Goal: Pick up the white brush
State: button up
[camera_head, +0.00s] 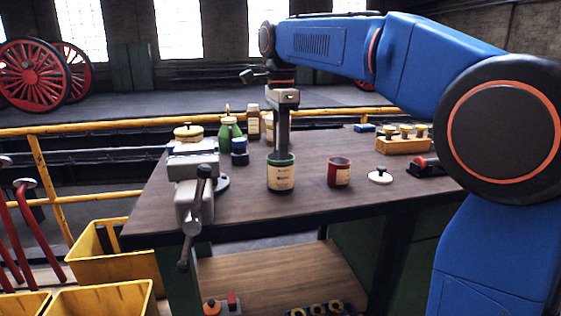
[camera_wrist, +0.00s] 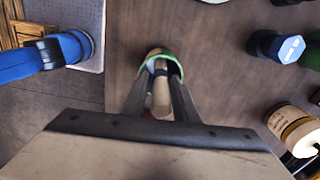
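The green can (camera_head: 281,174) with a pale label stands near the front middle of the bench. My gripper (camera_head: 282,148) points straight down over it, with its fingers reaching to the can's mouth. In the wrist view the can's green rim (camera_wrist: 153,52) shows around the fingertips of my gripper (camera_wrist: 163,72). A pale, rounded handle, likely the white brush (camera_wrist: 161,95), stands between the two fingers and runs down toward the can. Its lower end is hidden. I cannot tell whether the fingers press on it.
A red can (camera_head: 339,172) and a white lid (camera_head: 380,177) are to the right. A vise (camera_head: 193,180) is at the left front corner. A green bottle (camera_head: 230,132) and dark blue jar (camera_head: 239,152) stand behind. A yellow holder (camera_head: 403,145) is at the far right.

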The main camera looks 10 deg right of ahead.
jog(key=shift+f, duration=1.55)
grip_shut()
notch_tip(320, 180, up, 10)
jog(key=shift+r, duration=0.1)
